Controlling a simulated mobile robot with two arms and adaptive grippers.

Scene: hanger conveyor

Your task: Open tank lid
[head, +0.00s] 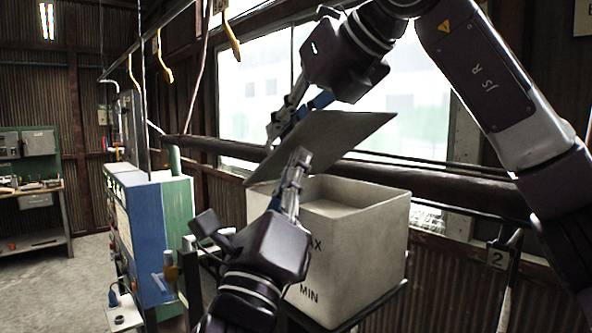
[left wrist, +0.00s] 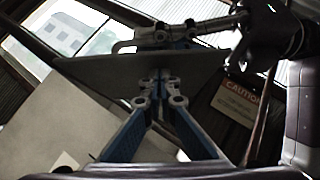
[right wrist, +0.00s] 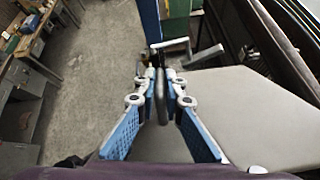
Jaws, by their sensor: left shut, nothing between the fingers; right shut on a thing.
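The grey tank (head: 375,235), marked MAX and MIN, stands with its top uncovered on the near side. Its flat lid (head: 345,138) is tilted up above it, and also shows in the left wrist view (left wrist: 100,72) and right wrist view (right wrist: 265,115). My right gripper (head: 274,131) comes from above and is shut on the lid's handle (right wrist: 160,95). My left gripper (head: 299,158) is below, shut and empty, its tips close to the lid's underside; contact is unclear. In the left wrist view its fingertips (left wrist: 160,75) overlap the lid.
A blue and green machine cabinet (head: 150,230) stands just left of the tank. Yellow hangers (head: 233,42) hang above. A workbench (head: 35,190) stands far left, with open floor in front of it.

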